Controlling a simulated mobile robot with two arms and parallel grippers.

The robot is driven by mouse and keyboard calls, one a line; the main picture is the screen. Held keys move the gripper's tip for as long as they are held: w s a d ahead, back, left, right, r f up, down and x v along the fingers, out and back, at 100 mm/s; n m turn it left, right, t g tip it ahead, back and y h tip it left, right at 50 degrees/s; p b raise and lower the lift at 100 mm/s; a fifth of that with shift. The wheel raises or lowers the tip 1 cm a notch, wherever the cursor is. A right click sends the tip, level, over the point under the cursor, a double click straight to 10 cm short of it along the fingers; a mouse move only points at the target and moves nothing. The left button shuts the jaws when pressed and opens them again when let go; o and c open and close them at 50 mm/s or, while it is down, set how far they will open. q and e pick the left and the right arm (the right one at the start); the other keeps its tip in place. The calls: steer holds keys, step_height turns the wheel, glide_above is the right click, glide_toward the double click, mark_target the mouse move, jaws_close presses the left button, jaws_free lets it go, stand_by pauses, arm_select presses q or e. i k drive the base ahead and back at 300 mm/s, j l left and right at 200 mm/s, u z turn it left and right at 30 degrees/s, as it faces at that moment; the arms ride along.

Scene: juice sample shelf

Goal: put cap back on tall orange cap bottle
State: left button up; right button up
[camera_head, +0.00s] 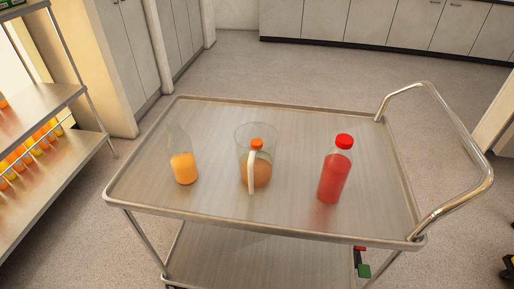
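A clear bottle (183,165) stands upright and uncapped at the left of the metal cart's top, with orange juice in its lower part. A clear wide-mouthed jug (243,137) with a pale upright handle (251,175) stands in the middle. An orange cap (257,143) shows at the jug, above a rounded brownish-orange body (262,172). I cannot tell whether these are inside the jug or behind it. A bottle of red juice (332,180) with a red cap (344,141) stands upright at the right. Neither of my grippers is in view.
The cart's top (215,217) has a raised rim and bare room around the three items. A curved metal handle (462,125) rises at its right end. A shelf (40,110) with several orange bottles stands at the left. Grey cabinets (375,22) line the back.

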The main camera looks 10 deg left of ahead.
mark_target(178, 143)
steer(key=k+j+z, duration=0.45)
steer(key=j, duration=0.25)
steer(key=k+j+z, duration=0.5)
steer(key=k+j, duration=0.05)
steer(key=j, duration=0.05)
